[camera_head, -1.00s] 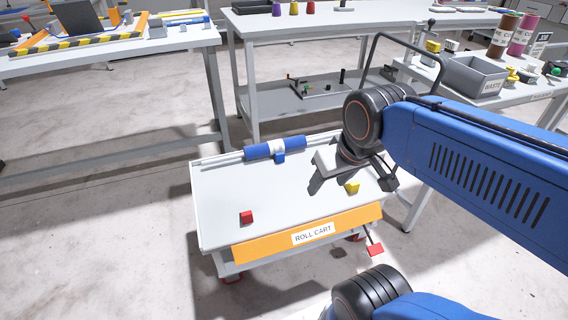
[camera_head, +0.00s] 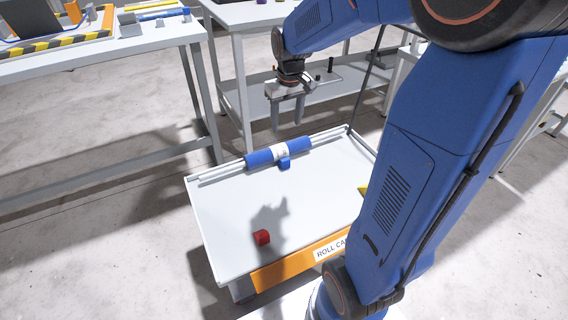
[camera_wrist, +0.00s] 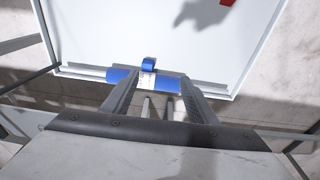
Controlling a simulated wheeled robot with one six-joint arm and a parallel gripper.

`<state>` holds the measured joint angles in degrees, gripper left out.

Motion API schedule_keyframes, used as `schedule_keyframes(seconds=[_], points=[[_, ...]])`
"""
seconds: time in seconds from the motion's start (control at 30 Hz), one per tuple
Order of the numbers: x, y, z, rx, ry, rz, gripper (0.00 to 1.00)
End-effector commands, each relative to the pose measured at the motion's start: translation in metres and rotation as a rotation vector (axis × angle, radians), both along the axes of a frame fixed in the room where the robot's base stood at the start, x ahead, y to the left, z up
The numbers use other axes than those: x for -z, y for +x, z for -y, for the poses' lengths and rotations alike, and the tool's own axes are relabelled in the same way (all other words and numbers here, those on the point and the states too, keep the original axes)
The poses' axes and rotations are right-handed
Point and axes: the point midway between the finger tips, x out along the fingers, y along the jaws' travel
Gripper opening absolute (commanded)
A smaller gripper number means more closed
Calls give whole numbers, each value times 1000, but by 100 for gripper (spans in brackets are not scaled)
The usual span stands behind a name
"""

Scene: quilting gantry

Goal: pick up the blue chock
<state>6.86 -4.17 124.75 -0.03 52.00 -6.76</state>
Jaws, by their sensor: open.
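The blue chock (camera_head: 284,163) is a small blue block on the roll cart (camera_head: 225,215), against the near side of a blue roll with a white band (camera_head: 262,156). In the wrist view the chock (camera_wrist: 148,63) shows just beyond the roll (camera_wrist: 122,76), between the lines of the fingers. My gripper (camera_head: 288,122) is open and empty, pointing down above and behind the roll at the cart's far side. In the wrist view its fingers (camera_wrist: 156,105) stand apart, one on each side of the roll's middle, with the chock clear of them.
A red chock (camera_head: 262,237) sits near the cart's front. A yellow chock (camera_head: 363,190) is partly hidden by my arm. Rails (camera_head: 222,173) run along the cart's far edge. A grey table (camera_head: 238,40) stands behind, and another table (camera_head: 120,52) is at the left.

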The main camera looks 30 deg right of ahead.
Motion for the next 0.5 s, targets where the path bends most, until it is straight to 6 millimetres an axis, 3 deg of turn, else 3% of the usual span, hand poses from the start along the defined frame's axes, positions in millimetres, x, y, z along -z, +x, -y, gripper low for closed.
schedule_keyframes(seconds=[0.2,0.5], points=[[42,53,21,2,6,-65,53],[89,97,42,2,14,-120,53]])
